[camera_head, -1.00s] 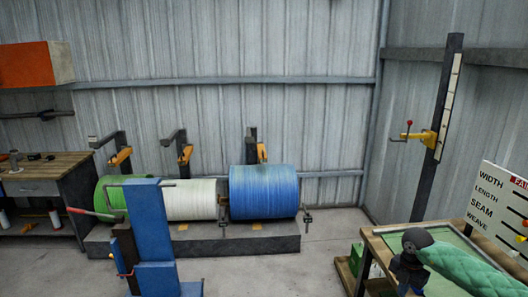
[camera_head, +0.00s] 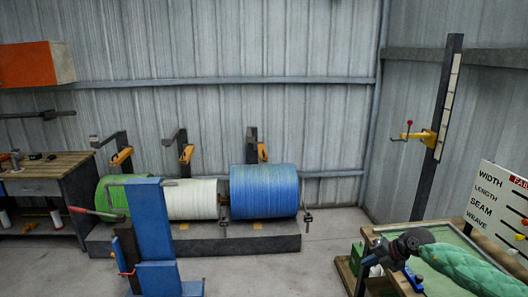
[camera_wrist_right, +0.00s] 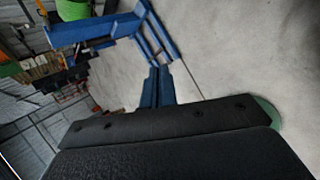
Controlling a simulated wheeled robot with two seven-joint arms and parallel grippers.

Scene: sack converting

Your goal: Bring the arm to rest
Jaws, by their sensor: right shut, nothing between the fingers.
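My right gripper (camera_head: 374,260) is at the lower right in the head view, small and dark, at the left end of my green-sleeved arm. It appears above the near-left part of the green-topped table (camera_head: 459,240), and I cannot tell its exact height. It is shut and empty. In the right wrist view a broad black part of my gripper fills the bottom, with floor and a blue frame beyond. My left gripper is not in view.
A blue stand (camera_head: 152,232) with a red-handled lever rises at the front left. Green, white and blue rolls (camera_head: 264,192) sit on a low plinth. A sign board (camera_head: 497,203) stands at the right. The concrete floor (camera_head: 315,262) between is clear.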

